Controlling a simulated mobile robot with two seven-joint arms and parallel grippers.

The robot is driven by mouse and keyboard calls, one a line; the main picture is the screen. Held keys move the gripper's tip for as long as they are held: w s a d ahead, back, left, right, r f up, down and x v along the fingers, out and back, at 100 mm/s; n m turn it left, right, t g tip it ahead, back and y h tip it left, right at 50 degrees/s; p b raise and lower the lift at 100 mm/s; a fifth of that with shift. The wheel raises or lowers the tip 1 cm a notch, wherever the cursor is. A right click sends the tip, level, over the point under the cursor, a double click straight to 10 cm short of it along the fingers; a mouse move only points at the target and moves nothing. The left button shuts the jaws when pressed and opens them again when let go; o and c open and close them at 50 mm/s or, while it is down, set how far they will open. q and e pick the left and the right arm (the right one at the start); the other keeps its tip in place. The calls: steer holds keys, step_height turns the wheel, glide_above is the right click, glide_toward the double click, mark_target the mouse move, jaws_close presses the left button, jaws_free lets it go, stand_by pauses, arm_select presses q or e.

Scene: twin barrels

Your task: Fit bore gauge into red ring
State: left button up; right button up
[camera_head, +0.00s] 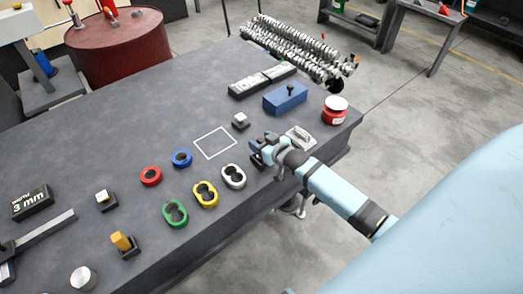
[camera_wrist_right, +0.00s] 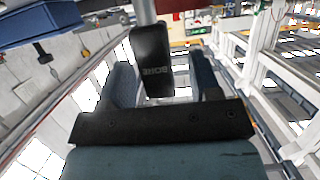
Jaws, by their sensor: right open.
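The red ring (camera_head: 150,176) lies flat on the dark table in the head view, left of the blue ring (camera_head: 181,158). My right gripper (camera_head: 260,150) is far to its right, low by the table's right-hand edge. In the right wrist view my open gripper fingers (camera_wrist_right: 165,78) stand on either side of a black block marked BORE (camera_wrist_right: 152,62), which seems to be the bore gauge. A gap shows beside the block, and I cannot tell if either finger touches it. In the head view my gripper mostly hides the gauge. My left gripper is not in view.
A white square outline (camera_head: 215,143) is empty. A blue block (camera_head: 285,98) and red-and-white jar (camera_head: 335,110) stand behind. A yellow-topped block (camera_head: 123,243) stands at the front.

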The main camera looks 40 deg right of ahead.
steer(key=shift+c, duration=0.4)
jaws_close()
